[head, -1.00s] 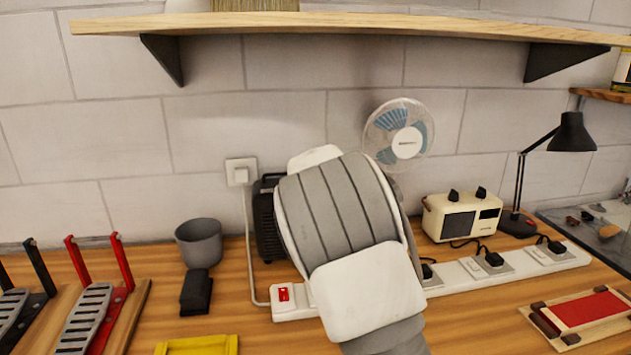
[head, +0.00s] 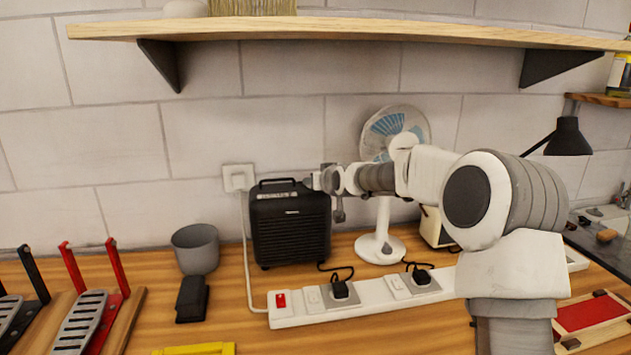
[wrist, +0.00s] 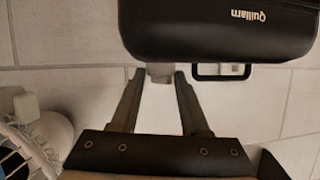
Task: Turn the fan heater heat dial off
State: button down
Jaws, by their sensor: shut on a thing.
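The fan heater (head: 290,228) is a black box with a ribbed front and a top handle. It stands upright on the bench, left of the fan. In the wrist view its black body (wrist: 215,35) fills the top, upside down. The heat dial (wrist: 160,72) shows there as a small light grey knob at the heater's edge. My gripper (head: 312,181) reaches in from the right at the heater's upper right side. In the wrist view my gripper (wrist: 160,78) is shut on the dial, one finger on each side. The dial's pointer and marks cannot be made out.
A white fan (head: 380,245) stands behind my arm. A cream radio (head: 434,228) is partly hidden by my arm. A white power strip (head: 310,312) with plugs lies in front. A grey cup (head: 196,250) stands left. A wooden shelf (head: 330,29) hangs above.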

jog(key=shift+w+d+n+g+y+p, duration=0.1)
jog(key=shift+d+n+g+y+p, duration=0.2)
jog(key=shift+n+y+p, duration=0.35)
jog(key=shift+w+d+n+g+y+p, duration=0.1)
jog(key=shift+n+g+y+p, duration=0.3)
jog(key=shift+n+y+p, duration=0.25)
jog(key=shift+y, duration=0.3)
jog(key=shift+n+g+y+p, duration=0.3)
jog(key=shift+n+p, duration=0.15)
jog(key=shift+n, duration=0.05)
jog(key=shift+f+n+g+y+p, duration=0.15)
jog(key=shift+n+g+y+p, duration=0.45)
jog(key=shift+n+g, duration=0.15)
jog(key=c, duration=0.7)
grip_release()
jog(key=shift+w, duration=0.1)
jog(key=shift+d, duration=0.1)
